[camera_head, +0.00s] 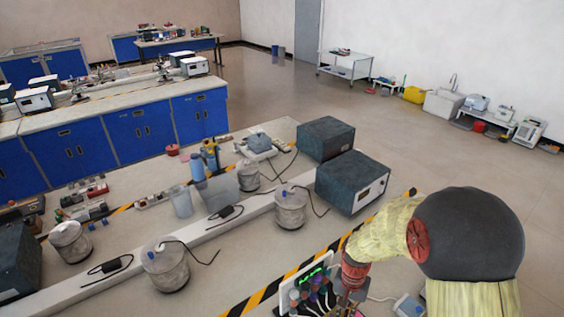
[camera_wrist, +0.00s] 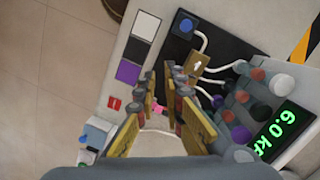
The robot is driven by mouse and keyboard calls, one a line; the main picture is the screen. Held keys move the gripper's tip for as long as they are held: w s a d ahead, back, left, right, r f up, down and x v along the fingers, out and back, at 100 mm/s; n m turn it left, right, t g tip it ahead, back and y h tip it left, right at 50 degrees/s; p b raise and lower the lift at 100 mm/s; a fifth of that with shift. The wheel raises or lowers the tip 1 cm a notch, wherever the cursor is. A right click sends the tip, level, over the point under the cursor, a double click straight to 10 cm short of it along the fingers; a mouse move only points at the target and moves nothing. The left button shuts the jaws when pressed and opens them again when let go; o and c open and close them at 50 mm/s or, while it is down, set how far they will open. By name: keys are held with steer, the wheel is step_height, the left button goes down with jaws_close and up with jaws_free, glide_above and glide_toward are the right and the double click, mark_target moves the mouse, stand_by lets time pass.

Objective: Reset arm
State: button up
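My arm reaches in from the right of the head view, its lower end beside a device with a green display (camera_head: 312,273). My gripper (camera_wrist: 162,74) points down over this device in the wrist view. Its two yellow-and-dark fingers stand apart with a gap between them, and I see nothing held. The device's dark panel, colored knobs and lit display (camera_wrist: 276,130) lie below and right of the fingers. White cables and a small pink part show behind the gap. In the head view the fingertips are too small and crowded to make out.
Dark boxes (camera_head: 352,181), metal cans (camera_head: 166,266) and a white rail (camera_head: 215,232) stand on the bench left of my arm. A black-and-yellow stripe (camera_head: 262,293) crosses the bench. A small white-blue box (camera_wrist: 98,134) lies left of the fingers. Open floor lies beyond.

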steer(key=s+r+n+t+b, duration=0.2)
steer(key=s+r+b, duration=0.3)
steer(key=r, duration=0.6)
steer(key=s+r+n+t+b, duration=0.3)
steer(key=s+r+t+b, duration=0.1)
steer(key=s+r, duration=0.5)
step_height(320, 180, up, 2)
steer(key=shift+s+r+n+t+b, duration=0.1)
steer(key=shift+s+n+t+b, duration=0.2)
steer(key=shift+t, duration=0.4)
steer(key=shift+w, duration=0.1)
